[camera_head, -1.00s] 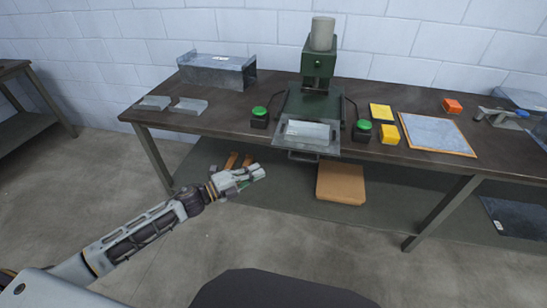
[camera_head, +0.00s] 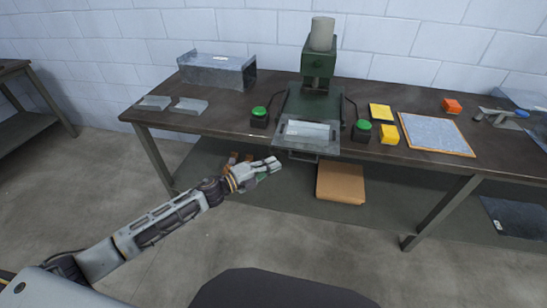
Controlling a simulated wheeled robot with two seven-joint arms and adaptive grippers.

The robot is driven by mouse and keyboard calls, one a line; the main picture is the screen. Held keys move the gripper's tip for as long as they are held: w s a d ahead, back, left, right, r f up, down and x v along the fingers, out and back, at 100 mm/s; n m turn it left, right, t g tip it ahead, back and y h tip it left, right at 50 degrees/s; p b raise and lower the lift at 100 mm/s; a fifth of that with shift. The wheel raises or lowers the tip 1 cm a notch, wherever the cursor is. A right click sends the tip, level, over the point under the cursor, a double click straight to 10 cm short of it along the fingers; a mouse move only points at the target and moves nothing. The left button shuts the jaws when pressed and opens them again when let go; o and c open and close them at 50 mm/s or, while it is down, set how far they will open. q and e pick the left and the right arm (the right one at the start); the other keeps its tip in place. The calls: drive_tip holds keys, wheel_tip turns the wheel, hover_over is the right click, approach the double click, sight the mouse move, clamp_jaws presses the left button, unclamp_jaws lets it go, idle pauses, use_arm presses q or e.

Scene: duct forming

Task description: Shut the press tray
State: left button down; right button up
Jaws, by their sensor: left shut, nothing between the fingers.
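The green press (camera_head: 318,72) stands at the back middle of the workbench, with a pale cylinder on top. Its grey metal tray (camera_head: 291,145) is pulled out toward the front edge, with a light sheet piece (camera_head: 308,130) lying in it. A handle (camera_head: 304,156) hangs below the tray's front. My left gripper (camera_head: 277,163) is shut and empty, just left of the handle and in front of the bench edge. I cannot tell whether it touches the handle. My right gripper is not in view.
Green buttons on black boxes stand left (camera_head: 259,114) and right (camera_head: 362,130) of the tray. A metal duct (camera_head: 218,72) and formed pieces (camera_head: 189,106) lie at left. A cardboard box (camera_head: 340,184) sits below.

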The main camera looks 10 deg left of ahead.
sight(286, 151)
use_arm(q)
drive_tip(key=shift+w, duration=1.9)
drive_tip(key=shift+a, duration=0.1)
